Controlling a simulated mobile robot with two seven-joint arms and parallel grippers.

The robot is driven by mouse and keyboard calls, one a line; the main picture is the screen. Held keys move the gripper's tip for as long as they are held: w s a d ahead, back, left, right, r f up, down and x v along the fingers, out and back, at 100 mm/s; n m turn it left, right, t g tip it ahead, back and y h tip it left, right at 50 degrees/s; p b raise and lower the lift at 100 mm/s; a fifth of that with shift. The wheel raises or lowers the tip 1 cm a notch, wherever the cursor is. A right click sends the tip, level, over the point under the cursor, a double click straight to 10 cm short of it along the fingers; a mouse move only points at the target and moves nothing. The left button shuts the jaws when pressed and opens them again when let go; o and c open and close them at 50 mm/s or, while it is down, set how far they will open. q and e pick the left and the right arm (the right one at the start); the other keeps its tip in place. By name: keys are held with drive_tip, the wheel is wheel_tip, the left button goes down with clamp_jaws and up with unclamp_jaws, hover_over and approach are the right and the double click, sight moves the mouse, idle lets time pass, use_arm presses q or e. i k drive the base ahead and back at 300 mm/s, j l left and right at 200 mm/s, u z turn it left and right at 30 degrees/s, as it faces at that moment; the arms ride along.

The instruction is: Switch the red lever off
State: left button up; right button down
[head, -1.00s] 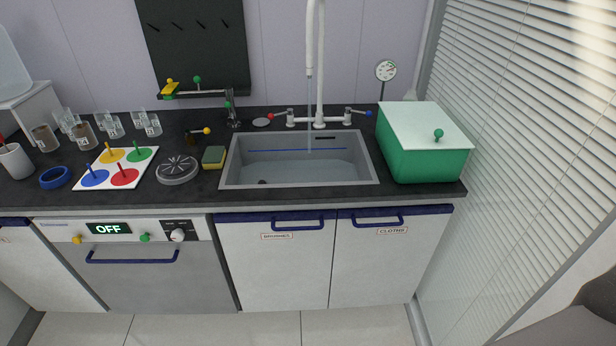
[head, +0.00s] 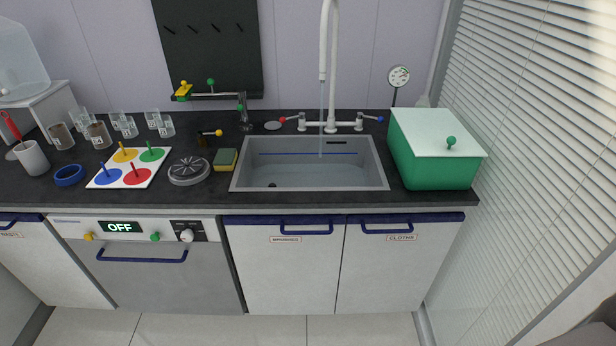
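The red lever (head: 283,119) is the red-tipped handle on the left side of the white sink tap (head: 331,125), behind the sink. A matching blue-tipped lever (head: 380,119) is on the tap's right side. A thin stream of water (head: 321,115) runs from the tall white spout down into the grey sink (head: 312,211), which holds some water. Neither of my grippers shows in the head view.
A green box with a pale lid (head: 437,160) stands right of the sink, beside a blind-covered window. A sponge (head: 226,160), a round drain part (head: 188,171), and a colored-disc board (head: 131,167) lie to the left. Floor before the cabinets is clear.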

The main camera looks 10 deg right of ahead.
sight(282, 121)
drive_tip(key=i+u, duration=0.2)
drive_tip(key=i, duration=0.45)
drive_tip(key=i+l+u, duration=0.2)
drive_tip(key=i, duration=0.4)
